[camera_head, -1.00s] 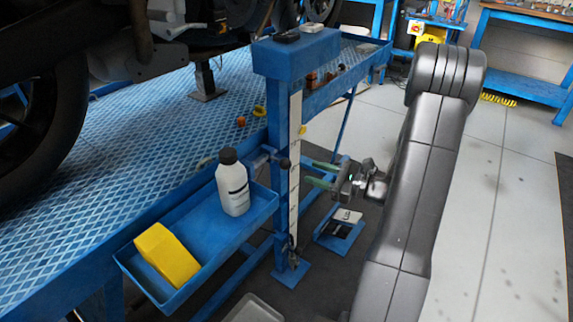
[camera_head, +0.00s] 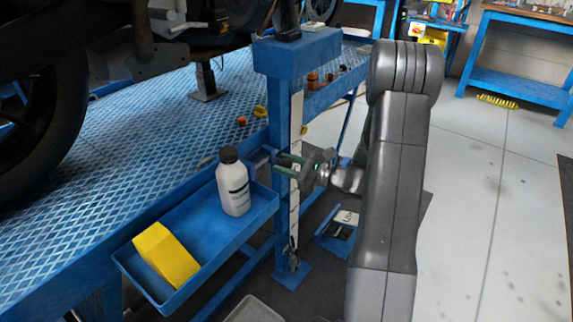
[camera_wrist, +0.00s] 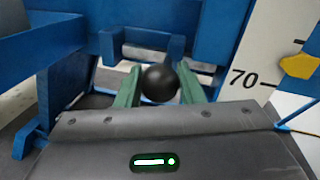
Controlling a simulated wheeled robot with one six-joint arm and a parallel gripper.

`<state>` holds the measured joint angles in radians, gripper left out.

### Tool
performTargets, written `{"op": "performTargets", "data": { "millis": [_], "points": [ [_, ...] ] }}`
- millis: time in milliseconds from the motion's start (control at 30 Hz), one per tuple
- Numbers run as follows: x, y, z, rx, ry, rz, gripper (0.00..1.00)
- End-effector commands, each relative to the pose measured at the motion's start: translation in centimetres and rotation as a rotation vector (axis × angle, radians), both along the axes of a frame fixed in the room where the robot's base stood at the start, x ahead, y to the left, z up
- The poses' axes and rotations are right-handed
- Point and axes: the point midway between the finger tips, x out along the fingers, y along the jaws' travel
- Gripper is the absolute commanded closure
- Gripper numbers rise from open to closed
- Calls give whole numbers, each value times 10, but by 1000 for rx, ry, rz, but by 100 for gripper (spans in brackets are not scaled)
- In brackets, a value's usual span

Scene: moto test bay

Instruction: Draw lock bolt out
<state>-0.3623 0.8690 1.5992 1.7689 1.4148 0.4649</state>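The lock bolt's round black knob (camera_wrist: 160,83) shows in the wrist view, in front of a blue bracket (camera_wrist: 150,45) on the post. My gripper (camera_wrist: 160,90) has its two green fingers apart, one on each side of the knob. In the head view my gripper (camera_head: 283,165) is at the blue post (camera_head: 283,110), level with the bracket; the knob cannot be made out there. The bolt's shaft is hidden behind the knob.
A blue tray (camera_head: 150,290) left of the post holds a white bottle (camera_head: 233,185) and a yellow block (camera_head: 165,254). A white scale (camera_head: 294,130) with a yellow pointer (camera_wrist: 299,66) runs down the post. The floor (camera_head: 480,220) right of my arm is clear.

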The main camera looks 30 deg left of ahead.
Motion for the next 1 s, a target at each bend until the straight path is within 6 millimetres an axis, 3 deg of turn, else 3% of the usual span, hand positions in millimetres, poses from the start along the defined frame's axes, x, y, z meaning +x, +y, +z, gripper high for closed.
{"op": "performTargets", "data": {
  "millis": [33,133,267,600,900,933,1000],
  "points": [
    [0,0,0,0,0,0,80],
    [0,0,0,0,0,0,100],
    [-3,0,0,0,0,1,100],
    [-50,4,-1,-1,2,2,100],
    [-54,4,-1,-1,3,6,100],
    [-54,4,-1,-1,3,6,64],
    [-54,4,-1,-2,3,6,59]
  ]
}}
